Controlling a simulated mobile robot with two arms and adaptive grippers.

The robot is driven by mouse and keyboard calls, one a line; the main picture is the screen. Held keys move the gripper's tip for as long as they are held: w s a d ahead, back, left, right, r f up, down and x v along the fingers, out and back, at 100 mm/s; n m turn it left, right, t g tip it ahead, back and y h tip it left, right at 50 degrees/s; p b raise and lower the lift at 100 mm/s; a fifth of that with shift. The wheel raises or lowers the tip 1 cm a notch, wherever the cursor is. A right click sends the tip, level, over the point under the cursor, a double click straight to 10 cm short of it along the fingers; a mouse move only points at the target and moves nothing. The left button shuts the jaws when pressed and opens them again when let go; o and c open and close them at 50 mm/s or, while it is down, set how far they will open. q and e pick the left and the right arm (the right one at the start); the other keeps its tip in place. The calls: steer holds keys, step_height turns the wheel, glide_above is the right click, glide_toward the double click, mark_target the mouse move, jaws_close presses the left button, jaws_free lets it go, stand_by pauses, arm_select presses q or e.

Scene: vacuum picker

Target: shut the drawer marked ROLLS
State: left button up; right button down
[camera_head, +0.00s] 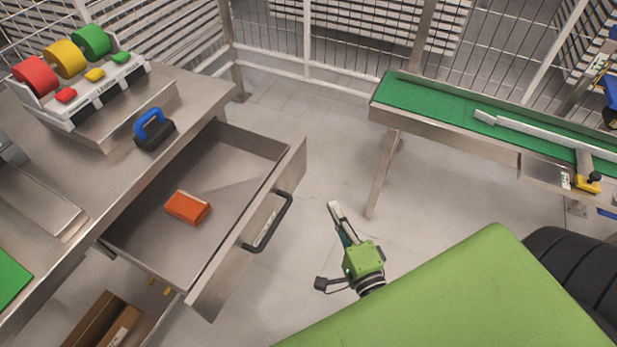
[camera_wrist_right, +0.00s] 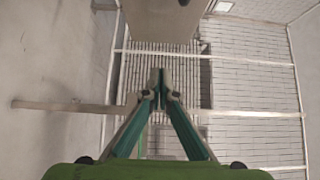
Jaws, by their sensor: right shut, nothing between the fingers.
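A grey metal drawer (camera_head: 246,281) stands pulled well out from under the workbench in the head view. Its front carries a black handle (camera_head: 284,219) and a pale label whose text is too small to read. An orange box (camera_head: 188,207) lies inside the drawer. My right gripper (camera_head: 334,206) is to the right of the handle, apart from it, over the floor. Its fingers are closed together and empty. They also show closed in the right wrist view (camera_wrist_right: 160,78). My left gripper is not in view.
The workbench (camera_head: 205,90) holds red, yellow and green rolls (camera_head: 65,58) and a blue-handled tool (camera_head: 152,128). A green conveyor (camera_head: 440,103) stands at the right. An open cardboard box (camera_head: 108,325) is below the drawer. The floor between drawer and conveyor is clear.

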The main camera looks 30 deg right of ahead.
glide_toward(301, 164)
steer(key=w+d, duration=0.3)
steer(key=shift+w+a+f+p, duration=0.1)
steer(key=shift+w+a+p, duration=0.6)
steer(key=shift+w+a, duration=0.6)
steer(key=shift+d, duration=0.1)
steer(key=shift+w, duration=0.1)
